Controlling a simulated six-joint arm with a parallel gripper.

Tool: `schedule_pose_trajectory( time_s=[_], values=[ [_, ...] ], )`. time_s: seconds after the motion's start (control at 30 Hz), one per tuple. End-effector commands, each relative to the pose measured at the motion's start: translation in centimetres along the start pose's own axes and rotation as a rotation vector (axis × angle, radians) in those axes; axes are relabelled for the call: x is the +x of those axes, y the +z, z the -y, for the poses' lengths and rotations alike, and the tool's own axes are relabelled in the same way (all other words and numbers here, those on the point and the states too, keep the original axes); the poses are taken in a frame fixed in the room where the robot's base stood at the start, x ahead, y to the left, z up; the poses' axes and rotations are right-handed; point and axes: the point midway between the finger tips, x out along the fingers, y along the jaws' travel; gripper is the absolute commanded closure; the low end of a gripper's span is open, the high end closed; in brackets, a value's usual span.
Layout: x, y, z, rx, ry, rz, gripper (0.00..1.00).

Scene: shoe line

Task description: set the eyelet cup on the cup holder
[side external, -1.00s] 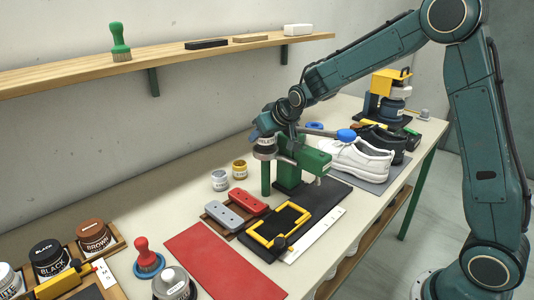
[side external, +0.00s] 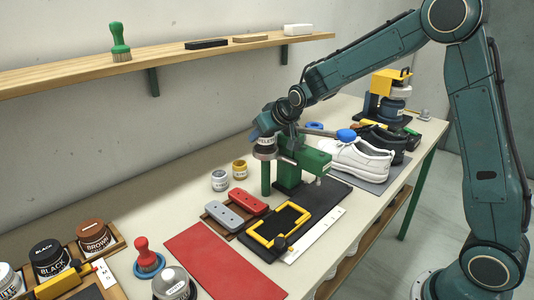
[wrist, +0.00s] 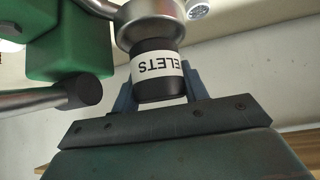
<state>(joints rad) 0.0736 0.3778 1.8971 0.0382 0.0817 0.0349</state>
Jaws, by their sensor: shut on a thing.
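The eyelet cup (wrist: 158,72) is dark with a white label reading "ELETS" in the wrist view; it also shows under my wrist in the side view (side external: 266,142). My gripper (wrist: 160,90) is shut on it, with a blue finger on either side. The cup holder (wrist: 150,20) is a round silver metal seat at the cup's end; in the side view it shows as a grey disc (side external: 264,154) by the green post of the press. The cup lines up with it and looks in contact, but whether it is fully seated I cannot tell.
The green press (side external: 312,160) stands right beside my gripper, with a blue-knobbed lever (side external: 346,136) close to my wrist. White shoes (side external: 355,160) stand to the right. A red mat (side external: 222,262) lies in front.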

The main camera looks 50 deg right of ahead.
Motion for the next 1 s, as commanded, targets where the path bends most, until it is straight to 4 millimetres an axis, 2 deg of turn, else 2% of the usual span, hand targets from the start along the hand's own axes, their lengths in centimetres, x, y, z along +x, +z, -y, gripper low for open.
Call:
schedule_pose_trajectory(
  time_s=[1.0],
  values=[
    [1.01,0.97,0.00,0.000,0.000,0.000,0.82]
  ],
)
